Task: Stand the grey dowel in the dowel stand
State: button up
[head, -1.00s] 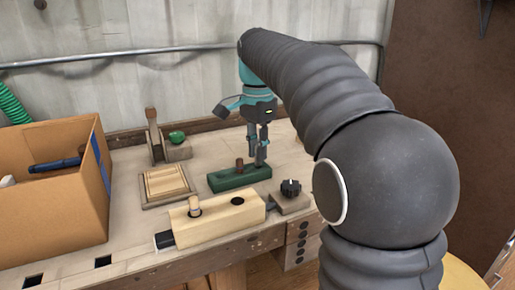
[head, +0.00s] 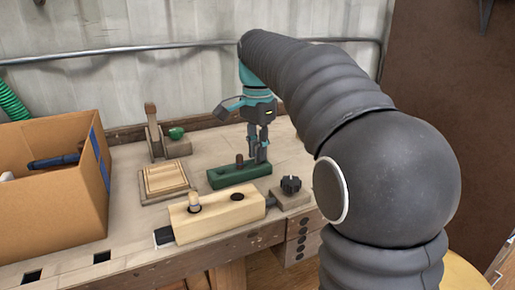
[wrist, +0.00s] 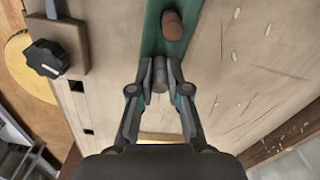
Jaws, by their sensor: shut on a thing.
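My gripper (head: 259,157) is shut on the grey dowel (wrist: 160,73), which shows upright between the fingertips in the wrist view. The fingers point down over the right end of a green block (head: 228,178), which looks like the dowel stand; it also shows in the wrist view (wrist: 152,38). A brown dowel (head: 239,160) stands upright in this block, beside my gripper; it also shows in the wrist view (wrist: 173,25). The lower end of the grey dowel is hidden, so I cannot tell whether it is in a hole.
A pale wooden block (head: 228,212) with a light peg (head: 194,201) and a dark hole lies in front. A black knob (head: 290,185) is to its right. A shallow wooden tray (head: 166,180), a green round object (head: 176,133) and a cardboard box (head: 50,200) are left.

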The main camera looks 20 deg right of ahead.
jog(key=shift+f, duration=0.25)
dwell(0.3)
jog(key=o, duration=0.8)
jog(key=shift+r+p, duration=0.6)
jog(key=shift+r, duration=2.9)
